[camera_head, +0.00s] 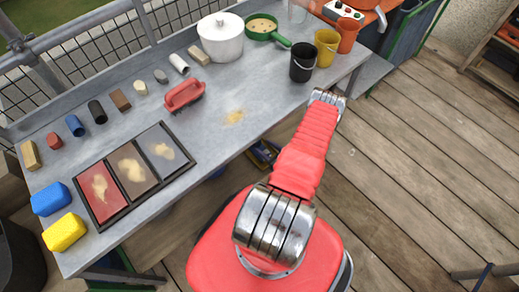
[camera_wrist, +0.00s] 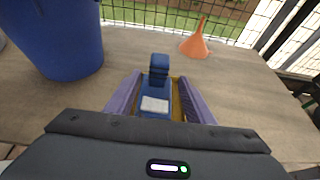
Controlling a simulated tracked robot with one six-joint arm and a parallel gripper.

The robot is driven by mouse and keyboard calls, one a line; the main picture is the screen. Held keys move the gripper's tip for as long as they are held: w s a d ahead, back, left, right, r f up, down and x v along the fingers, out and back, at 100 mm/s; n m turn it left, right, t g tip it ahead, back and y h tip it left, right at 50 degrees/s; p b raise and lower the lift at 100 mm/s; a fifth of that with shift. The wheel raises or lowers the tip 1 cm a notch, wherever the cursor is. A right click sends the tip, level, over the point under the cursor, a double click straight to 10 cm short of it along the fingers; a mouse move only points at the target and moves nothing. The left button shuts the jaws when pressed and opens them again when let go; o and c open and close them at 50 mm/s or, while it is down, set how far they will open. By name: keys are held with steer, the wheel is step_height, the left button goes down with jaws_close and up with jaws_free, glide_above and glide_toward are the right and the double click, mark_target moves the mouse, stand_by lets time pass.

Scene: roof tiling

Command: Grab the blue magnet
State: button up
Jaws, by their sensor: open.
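In the wrist view, a blue object (camera_wrist: 158,72) with a pale label stands on the boards, over a yellow part; it looks like the blue magnet, but I cannot be sure. My gripper (camera_wrist: 159,78) is open, with one purple jaw on each side of this object. I cannot tell whether the jaws touch it. In the head view, a blue and yellow thing (camera_head: 263,154) shows partly below the table's front edge. My gripper cannot be made out there. A small blue cylinder (camera_head: 75,125) and a blue sponge-like block (camera_head: 50,198) lie on the table.
The grey table (camera_head: 225,140) holds a tray, a white pot (camera_head: 221,40) and several buckets. The wooden floor (camera_head: 420,170) at right is mostly clear.

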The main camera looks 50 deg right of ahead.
mark_target(259, 143)
steer(key=shift+w, duration=0.1)
steer(key=shift+x, duration=2.5)
steer(key=shift+a+r, duration=0.1)
steer(key=shift+r, duration=0.05)
jaws_close()
